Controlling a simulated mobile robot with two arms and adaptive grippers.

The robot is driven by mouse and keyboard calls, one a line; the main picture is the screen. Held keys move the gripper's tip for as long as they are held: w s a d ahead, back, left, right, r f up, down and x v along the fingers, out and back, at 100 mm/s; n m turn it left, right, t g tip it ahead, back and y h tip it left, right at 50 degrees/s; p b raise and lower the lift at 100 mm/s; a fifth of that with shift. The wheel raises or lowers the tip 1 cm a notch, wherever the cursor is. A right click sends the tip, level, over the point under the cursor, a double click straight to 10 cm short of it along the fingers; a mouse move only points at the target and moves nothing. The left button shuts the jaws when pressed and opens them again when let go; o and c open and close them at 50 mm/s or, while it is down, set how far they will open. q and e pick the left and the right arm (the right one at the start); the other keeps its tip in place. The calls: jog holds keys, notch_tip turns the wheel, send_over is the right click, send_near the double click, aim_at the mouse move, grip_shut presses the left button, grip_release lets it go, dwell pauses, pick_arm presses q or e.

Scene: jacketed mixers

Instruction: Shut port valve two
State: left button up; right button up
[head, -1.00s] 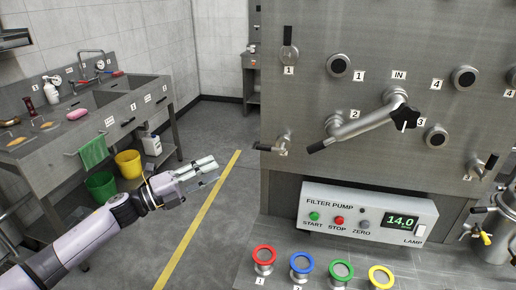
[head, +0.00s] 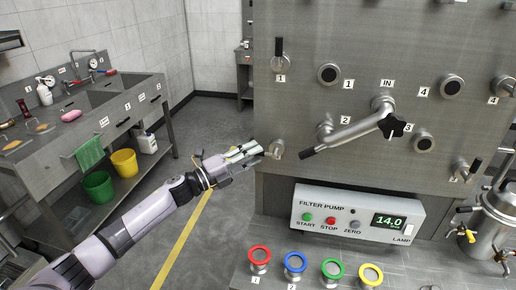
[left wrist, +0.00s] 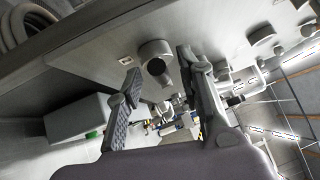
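A port valve with a round metal body (head: 277,149) sits at the lower left of the steel panel. I take it for valve two; its label is not readable now. My left gripper (head: 257,152) is at the panel's left edge, just left of this valve, and covers its lever. In the left wrist view the valve body (left wrist: 156,57) shows beyond and between my two spread fingers (left wrist: 162,96). The gripper looks open. I cannot tell whether a finger touches the lever. My right gripper is not in view.
Port valve one (head: 279,57) is above, its black lever upright. A swing pipe with a black-tipped handle (head: 345,137) reaches left near the gripper. The filter pump box (head: 357,215) reads 14.0 below. Coloured rings stand in front.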

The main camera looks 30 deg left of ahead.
pick_arm(q)
jog(key=shift+x, duration=1.2)
jog(key=shift+c, duration=0.4)
grip_shut()
